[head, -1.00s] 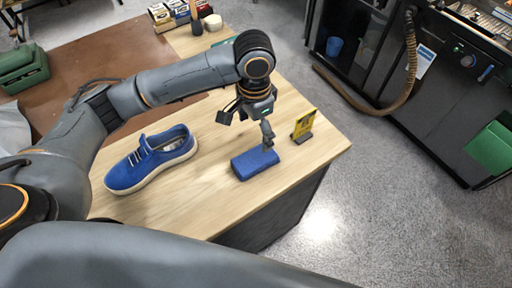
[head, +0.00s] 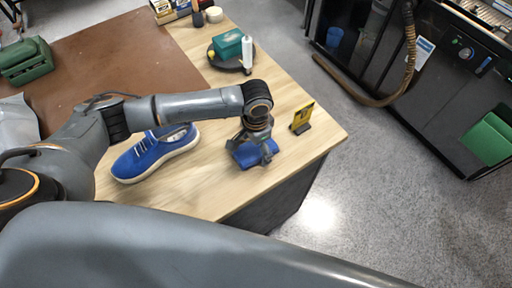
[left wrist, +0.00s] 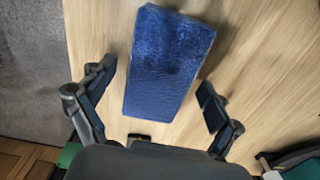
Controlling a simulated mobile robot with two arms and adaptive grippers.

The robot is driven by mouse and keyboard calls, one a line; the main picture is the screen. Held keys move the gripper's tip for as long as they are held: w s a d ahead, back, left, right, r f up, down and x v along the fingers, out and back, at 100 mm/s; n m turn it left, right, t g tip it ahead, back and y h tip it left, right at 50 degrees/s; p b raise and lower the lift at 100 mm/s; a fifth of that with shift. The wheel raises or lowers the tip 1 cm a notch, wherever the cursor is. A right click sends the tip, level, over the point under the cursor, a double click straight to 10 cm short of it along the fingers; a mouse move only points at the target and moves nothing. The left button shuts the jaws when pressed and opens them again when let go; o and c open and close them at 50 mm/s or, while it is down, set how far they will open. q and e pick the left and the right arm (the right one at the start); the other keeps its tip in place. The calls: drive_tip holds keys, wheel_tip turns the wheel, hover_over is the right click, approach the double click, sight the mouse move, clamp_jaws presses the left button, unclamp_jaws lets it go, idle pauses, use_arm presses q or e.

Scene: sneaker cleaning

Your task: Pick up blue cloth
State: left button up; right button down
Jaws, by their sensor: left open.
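The blue cloth (head: 248,157) is a folded, block-shaped bundle lying on the wooden table near its front right edge. It also shows in the left wrist view (left wrist: 166,62), flat on the wood. My left gripper (head: 255,152) is directly above the cloth and partly covers it in the head view. In the left wrist view its two fingers (left wrist: 155,92) are spread wide, one on each side of the cloth, with gaps of bare wood on both sides. My right gripper is not in view.
A blue sneaker (head: 156,151) stands left of the cloth. A yellow sign (head: 302,117) stands to the right near the edge. A dark round tray (head: 221,64) holds a green box (head: 229,44) and a white bottle (head: 247,55) further back.

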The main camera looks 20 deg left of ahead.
use_arm(q)
drive_tip(key=shift+c, duration=0.9)
drive_tip(key=c, duration=1)
drive_tip(key=shift+c, duration=0.3)
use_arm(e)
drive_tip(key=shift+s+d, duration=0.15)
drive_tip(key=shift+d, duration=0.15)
use_arm(q)
drive_tip(key=shift+r, duration=0.15)
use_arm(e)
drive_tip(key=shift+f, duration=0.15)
